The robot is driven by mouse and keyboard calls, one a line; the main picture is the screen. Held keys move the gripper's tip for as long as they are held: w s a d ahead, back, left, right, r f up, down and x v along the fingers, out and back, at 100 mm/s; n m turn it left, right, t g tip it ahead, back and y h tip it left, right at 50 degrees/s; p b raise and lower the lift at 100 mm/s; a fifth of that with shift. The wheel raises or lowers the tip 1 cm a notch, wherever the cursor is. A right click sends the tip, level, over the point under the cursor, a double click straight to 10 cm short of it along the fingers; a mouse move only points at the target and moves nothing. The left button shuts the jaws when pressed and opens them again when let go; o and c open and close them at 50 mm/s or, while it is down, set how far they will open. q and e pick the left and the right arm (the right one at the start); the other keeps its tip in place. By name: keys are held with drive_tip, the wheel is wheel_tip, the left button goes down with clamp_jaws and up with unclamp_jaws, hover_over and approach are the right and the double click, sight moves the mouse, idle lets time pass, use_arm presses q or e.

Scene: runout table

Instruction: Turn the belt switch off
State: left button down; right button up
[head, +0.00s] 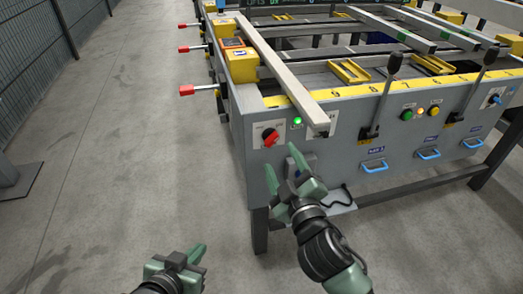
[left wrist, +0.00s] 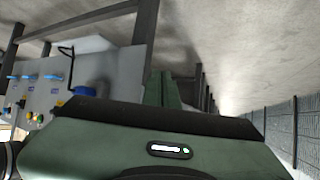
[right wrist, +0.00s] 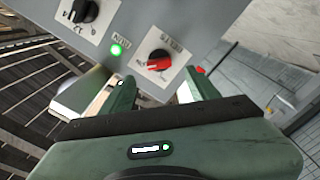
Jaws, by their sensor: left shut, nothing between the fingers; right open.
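A red rotary switch (head: 270,137) sits on a white plate at the left end of the table's grey front panel, beside a lit green lamp (head: 297,122). A black rotary knob (right wrist: 84,11) is on a neighbouring plate. My right gripper (head: 285,170) is open and empty, just below and in front of the red switch, apart from it. My left gripper (head: 198,252) is shut and empty, low over the floor at the left.
Black levers (head: 394,65), a green button (head: 407,114) and blue handles (head: 374,166) are farther right on the panel. Red-tipped levers (head: 187,90) stick out from the table's left side. A pale beam (head: 285,75) overhangs near the switch. The floor at left is clear.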

sight(273, 142)
drive_tip(key=b+x, duration=0.1)
drive_tip(key=x, duration=0.5)
drive_tip(key=shift+w, duration=0.55)
use_arm(q)
drive_tip(key=w+d+r+t+h, duration=0.1)
drive_tip(key=w+r+t, duration=0.2)
drive_tip(key=r, duration=0.2)
drive_tip(key=shift+w+d+r, duration=0.15)
drive_tip(key=shift+w+d, duration=0.2)
drive_tip(key=shift+d, duration=0.05)
use_arm(e)
clamp_jaws()
